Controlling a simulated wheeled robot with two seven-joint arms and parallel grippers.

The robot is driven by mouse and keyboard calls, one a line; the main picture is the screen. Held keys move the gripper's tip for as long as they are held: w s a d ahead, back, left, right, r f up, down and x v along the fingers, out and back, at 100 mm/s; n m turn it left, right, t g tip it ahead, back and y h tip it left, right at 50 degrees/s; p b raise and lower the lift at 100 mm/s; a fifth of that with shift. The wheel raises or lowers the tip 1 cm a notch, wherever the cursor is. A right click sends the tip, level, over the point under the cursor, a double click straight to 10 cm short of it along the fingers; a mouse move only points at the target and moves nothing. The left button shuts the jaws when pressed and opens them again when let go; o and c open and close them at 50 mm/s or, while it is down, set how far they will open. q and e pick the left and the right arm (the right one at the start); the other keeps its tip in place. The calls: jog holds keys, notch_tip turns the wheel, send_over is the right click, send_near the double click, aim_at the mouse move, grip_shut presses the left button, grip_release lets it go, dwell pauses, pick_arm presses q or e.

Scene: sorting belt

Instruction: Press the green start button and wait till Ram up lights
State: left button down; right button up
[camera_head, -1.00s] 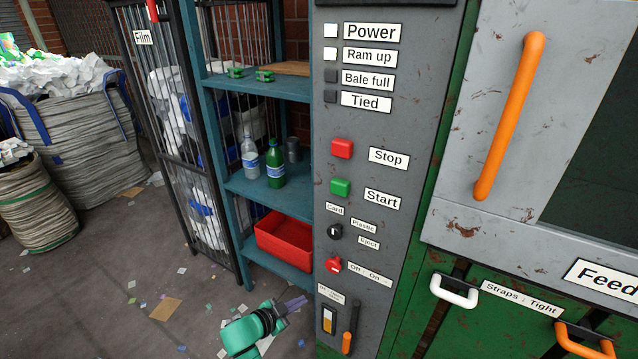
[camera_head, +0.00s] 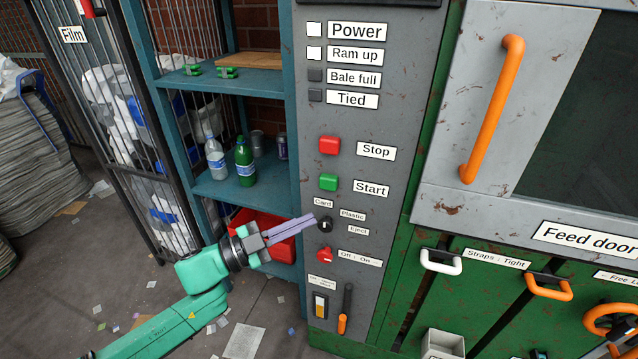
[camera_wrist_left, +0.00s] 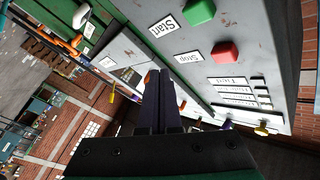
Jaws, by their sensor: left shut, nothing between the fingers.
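The green start button (camera_head: 328,182) sits on the grey control panel (camera_head: 400,130), below the red stop button (camera_head: 329,145). It also shows in the left wrist view (camera_wrist_left: 199,13). The Ram up lamp (camera_head: 314,53) is white, like the Power lamp (camera_head: 314,29) above it. The Bale full and Tied lamps are dark. My left gripper (camera_head: 312,219) is shut and empty. In the head view its tips lie below and left of the start button, close to the black selector knob (camera_head: 325,225); I cannot tell whether they touch the panel. My right gripper is not in view.
A blue shelf (camera_head: 240,185) with bottles and a red bin (camera_head: 240,217) stands left of the panel. The feed door's orange handle (camera_head: 492,110) and the strap handles (camera_head: 441,262) are to the right. Scraps litter the floor.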

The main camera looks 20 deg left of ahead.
aim_at(329, 182)
pick_arm(q)
jog(key=w+b, duration=0.3)
jog(key=w, duration=0.6)
jog(key=shift+d+b, duration=0.3)
jog(key=shift+d, duration=0.05)
dwell(0.6)
jog(key=shift+w, duration=0.1)
dwell(1.0)
jog(key=shift+w+f, duration=0.1)
jog(key=shift+w, duration=0.2)
